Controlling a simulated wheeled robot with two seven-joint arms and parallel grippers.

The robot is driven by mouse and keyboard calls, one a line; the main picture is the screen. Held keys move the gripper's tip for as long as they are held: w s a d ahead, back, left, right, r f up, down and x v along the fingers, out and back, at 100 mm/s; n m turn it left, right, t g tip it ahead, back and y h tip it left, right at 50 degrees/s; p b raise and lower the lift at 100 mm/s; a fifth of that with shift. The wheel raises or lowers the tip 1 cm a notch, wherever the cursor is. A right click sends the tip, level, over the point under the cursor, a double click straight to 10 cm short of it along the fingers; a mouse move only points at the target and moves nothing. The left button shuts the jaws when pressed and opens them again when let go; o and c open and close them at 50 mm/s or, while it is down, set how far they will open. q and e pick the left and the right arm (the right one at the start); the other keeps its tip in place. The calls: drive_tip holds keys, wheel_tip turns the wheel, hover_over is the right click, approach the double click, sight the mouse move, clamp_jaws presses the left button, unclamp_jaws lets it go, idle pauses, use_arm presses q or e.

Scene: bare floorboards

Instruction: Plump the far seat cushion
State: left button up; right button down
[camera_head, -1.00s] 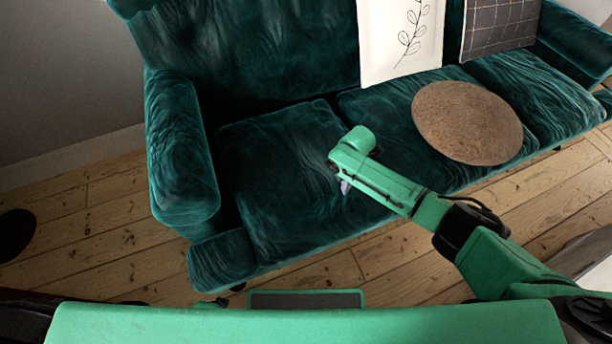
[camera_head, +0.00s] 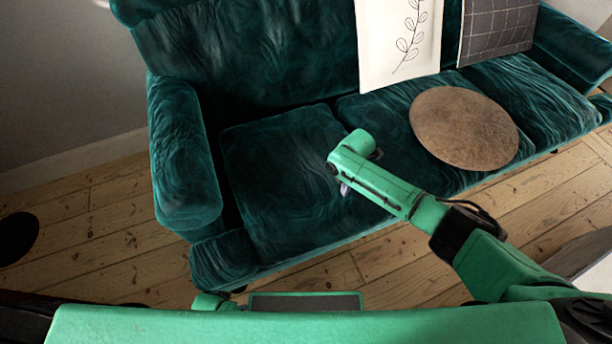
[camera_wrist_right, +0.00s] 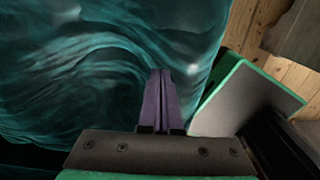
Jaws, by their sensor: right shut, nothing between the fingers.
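A dark teal velvet sofa has a left seat cushion (camera_head: 275,170), a middle seat cushion (camera_head: 385,105) and a right seat cushion (camera_head: 550,95). I cannot tell which one the task calls far. My right gripper (camera_head: 345,188) points down at the left cushion's right side, near the middle cushion; my wrist hides most of it. In the right wrist view its purple fingers (camera_wrist_right: 162,78) are shut and empty over rumpled teal velvet (camera_wrist_right: 90,70). I cannot tell whether they touch it. My left gripper is not in view.
A round brown cushion (camera_head: 464,128) lies on the middle and right seats. A white leaf-print pillow (camera_head: 398,40) and a grey checked pillow (camera_head: 496,30) lean on the backrest. The sofa's left arm (camera_head: 182,150) stands high. Floorboards (camera_head: 100,225) in front are mostly clear.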

drive_tip(key=s+a, duration=0.1)
drive_tip(key=a, duration=0.1)
drive_tip(key=s+a+p, duration=0.1)
drive_tip(key=a, duration=0.1)
drive_tip(key=s+a+p, duration=0.1)
drive_tip(key=a, duration=0.2)
drive_tip(key=shift+s+r, duration=0.25)
hover_over(299, 218)
drive_tip(key=shift+f, duration=0.15)
wheel_tip(299, 218, down, 4)
drive_tip(key=b, duration=0.3)
drive_tip(key=shift+r, duration=0.25)
wheel_tip(299, 218, up, 4)
drive_tip(key=p, duration=0.4)
drive_tip(key=shift+f, duration=0.2)
